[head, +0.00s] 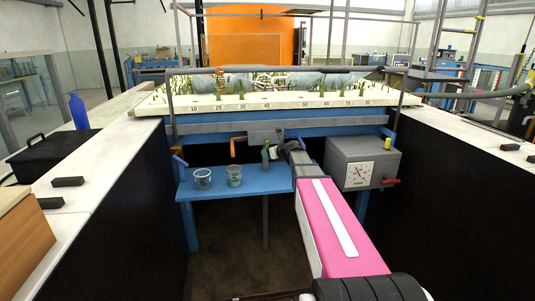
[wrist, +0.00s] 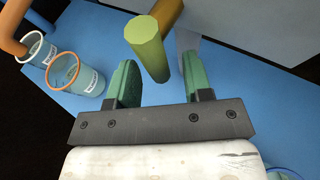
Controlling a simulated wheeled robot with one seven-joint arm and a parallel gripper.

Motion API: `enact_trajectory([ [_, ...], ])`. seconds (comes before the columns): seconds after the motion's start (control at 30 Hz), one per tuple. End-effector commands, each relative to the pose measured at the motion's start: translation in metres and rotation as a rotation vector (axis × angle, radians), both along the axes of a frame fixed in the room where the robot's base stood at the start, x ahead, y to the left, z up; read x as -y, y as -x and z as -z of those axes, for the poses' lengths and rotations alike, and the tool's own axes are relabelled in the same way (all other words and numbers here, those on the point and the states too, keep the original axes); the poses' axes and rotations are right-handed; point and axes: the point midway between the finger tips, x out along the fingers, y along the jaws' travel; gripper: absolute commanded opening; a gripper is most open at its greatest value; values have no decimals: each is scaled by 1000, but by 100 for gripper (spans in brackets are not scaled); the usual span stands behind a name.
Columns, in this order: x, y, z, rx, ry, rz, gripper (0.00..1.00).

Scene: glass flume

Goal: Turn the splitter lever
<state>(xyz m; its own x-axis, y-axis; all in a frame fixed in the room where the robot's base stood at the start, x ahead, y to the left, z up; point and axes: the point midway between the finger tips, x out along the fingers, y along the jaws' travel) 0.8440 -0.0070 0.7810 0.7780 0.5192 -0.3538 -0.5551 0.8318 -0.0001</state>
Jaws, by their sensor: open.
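In the wrist view a yellow-green cylindrical handle (wrist: 147,48) sticks out from a brass-coloured stub (wrist: 169,14); it looks like the splitter lever.
Two clear cups (head: 202,179) (head: 234,176) stand on the blue shelf (head: 270,184), left of my gripper. An orange bent pipe (head: 233,146) is just above them. A grey box (head: 362,155) with a dial and red lever (head: 390,182) is to the right.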

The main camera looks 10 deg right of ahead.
Motion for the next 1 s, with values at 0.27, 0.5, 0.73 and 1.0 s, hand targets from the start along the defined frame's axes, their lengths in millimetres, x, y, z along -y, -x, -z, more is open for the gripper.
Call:
enact_trajectory([
  [0.27,27,44,-18,0,1,2,46],
  [0.5,45,69,-31,0,0,0,46],
  [0.73,50,76,-34,-1,1,-1,46],
  [1.0,49,76,-33,0,4,-3,46],
])
